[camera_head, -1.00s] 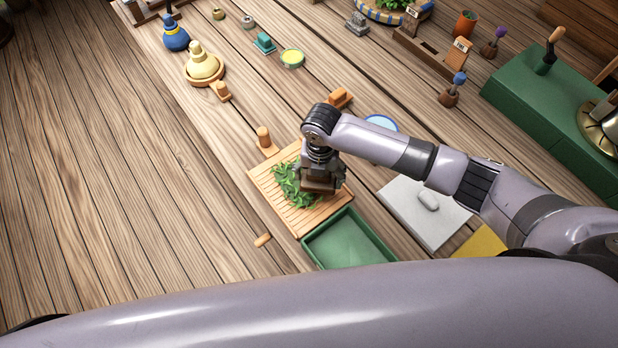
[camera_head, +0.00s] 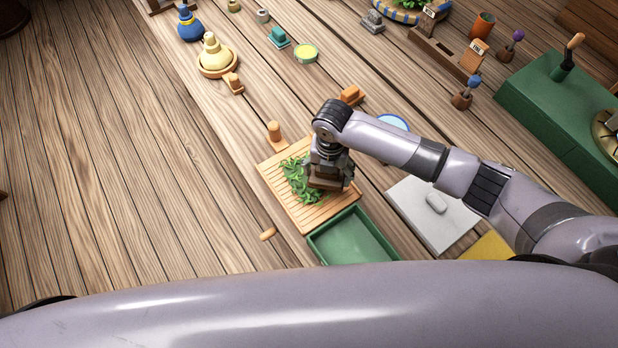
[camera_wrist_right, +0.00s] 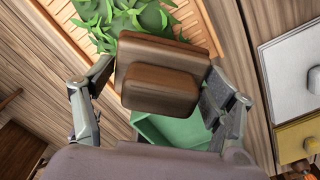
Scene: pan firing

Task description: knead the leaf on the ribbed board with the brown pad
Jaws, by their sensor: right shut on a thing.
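The ribbed board (camera_head: 325,218) lies on the wooden table in the head view, its slats bare toward the near side. Green leaf (camera_head: 298,183) lies in a loose heap on it, and the leaf also shows at the top of the wrist view (camera_wrist_right: 110,20). My right gripper (camera_head: 328,178) is over the board's right part, shut on the brown pad (camera_head: 325,181). In the wrist view the pad (camera_wrist_right: 165,70) sits between the two fingers, beside the leaf and partly covering it; whether they touch is unclear. My left gripper is not in view.
A green tray (camera_head: 318,241) stands against the board's near edge. A grey slab (camera_head: 415,213) with a pale block lies to the right. A wooden peg (camera_head: 274,132) stands at the board's far left, and a small wooden piece (camera_head: 267,234) lies left of the tray.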

